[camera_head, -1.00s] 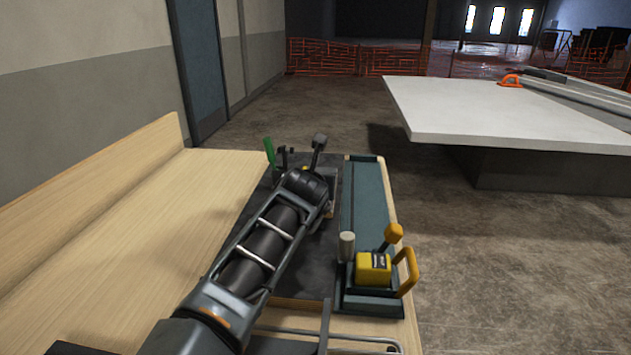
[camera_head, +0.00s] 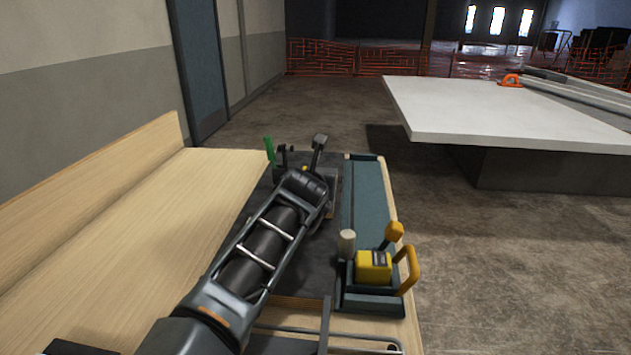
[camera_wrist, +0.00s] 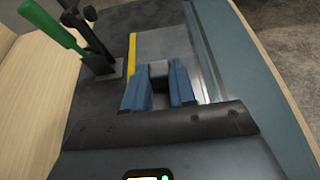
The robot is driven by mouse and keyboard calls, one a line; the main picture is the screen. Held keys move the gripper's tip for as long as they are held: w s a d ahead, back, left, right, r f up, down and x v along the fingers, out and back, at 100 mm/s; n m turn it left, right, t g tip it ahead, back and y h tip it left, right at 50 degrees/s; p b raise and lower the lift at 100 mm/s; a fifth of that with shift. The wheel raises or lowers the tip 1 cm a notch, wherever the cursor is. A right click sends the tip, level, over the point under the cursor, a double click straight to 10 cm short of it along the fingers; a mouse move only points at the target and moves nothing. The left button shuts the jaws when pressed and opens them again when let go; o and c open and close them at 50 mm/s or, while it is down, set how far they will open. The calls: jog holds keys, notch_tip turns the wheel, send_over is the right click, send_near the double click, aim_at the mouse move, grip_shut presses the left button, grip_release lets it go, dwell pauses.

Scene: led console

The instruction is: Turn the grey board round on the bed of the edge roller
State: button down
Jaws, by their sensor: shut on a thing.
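The grey board (camera_wrist: 175,42) lies on the dark bed (camera_wrist: 95,118) of the edge roller in the wrist view, with a yellow strip along its left edge. My gripper (camera_wrist: 159,82) has blue fingers shut on a small grey block that stands at the board's near part. The fingers hide where block and board meet. In the head view my gripper and wrist cover most of the board; a grey bit of it (camera_head: 332,190) shows at the right of the wrist.
A green-handled clamp (camera_head: 269,151) stands at the bed's far left, close to my gripper. A teal rail (camera_head: 365,200) runs along the right. A yellow block with a handle (camera_head: 374,267) sits at the near right. A wooden bench (camera_head: 130,230) lies left.

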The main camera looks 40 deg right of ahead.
jog(key=shift+f+b, duration=0.9)
dwell(0.8)
jog(key=c, duration=0.8)
grip_release()
jog(key=shift+c, duration=0.2)
